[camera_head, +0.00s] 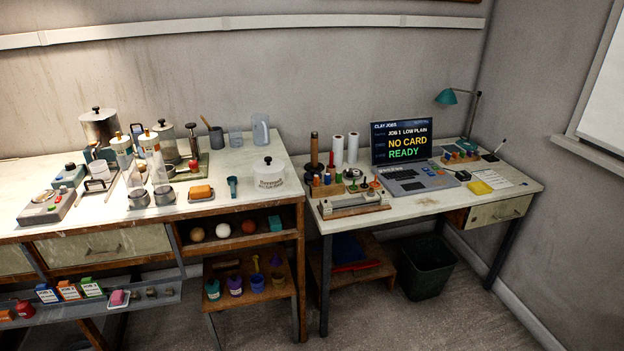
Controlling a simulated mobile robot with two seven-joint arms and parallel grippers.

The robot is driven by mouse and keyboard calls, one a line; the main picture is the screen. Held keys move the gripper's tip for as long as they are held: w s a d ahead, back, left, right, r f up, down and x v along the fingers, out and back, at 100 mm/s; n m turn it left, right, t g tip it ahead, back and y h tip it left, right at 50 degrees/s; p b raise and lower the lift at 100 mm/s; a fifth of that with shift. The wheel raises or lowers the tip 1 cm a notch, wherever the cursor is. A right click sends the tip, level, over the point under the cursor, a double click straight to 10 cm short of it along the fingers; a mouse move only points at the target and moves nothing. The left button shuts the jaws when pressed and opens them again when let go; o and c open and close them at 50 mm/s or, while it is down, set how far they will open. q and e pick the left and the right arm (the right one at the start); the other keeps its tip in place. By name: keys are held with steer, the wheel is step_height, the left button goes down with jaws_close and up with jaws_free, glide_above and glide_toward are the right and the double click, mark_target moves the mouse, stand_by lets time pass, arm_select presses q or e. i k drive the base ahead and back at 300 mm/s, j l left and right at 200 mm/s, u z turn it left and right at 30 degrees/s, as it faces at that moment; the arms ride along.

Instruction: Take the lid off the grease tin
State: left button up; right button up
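A round white tin (268,180) with dark lettering too small to read stands near the right end of the long workbench. It looks like the grease tin, though I cannot confirm this from the label. Its white lid (268,165) with a black knob sits on top. Neither of my grippers is in view, and nothing touches the tin.
The desk (420,205) with a laptop (402,160) is to the right. Bare bench top surrounds the tin.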

mark_target(308, 176)
steer(key=i+l+u, duration=0.1)
steer(key=u, duration=0.25)
steer(key=i+l+u, duration=0.2)
steer(key=u, duration=0.15)
steer(key=i+l+u, duration=0.15)
steer(key=u, duration=0.15)
steer(key=i+l, duration=0.15)
steer(key=l, duration=0.2)
steer(key=i+l+u, duration=0.15)
steer(key=l, duration=0.15)
steer(key=i+l, duration=0.15)
steer(key=l, duration=0.2)
steer(key=i+l+u, duration=0.15)
steer(key=l, duration=0.2)
steer(key=i+l, duration=0.1)
steer(key=l, duration=0.3)
steer(key=j+u, duration=0.05)
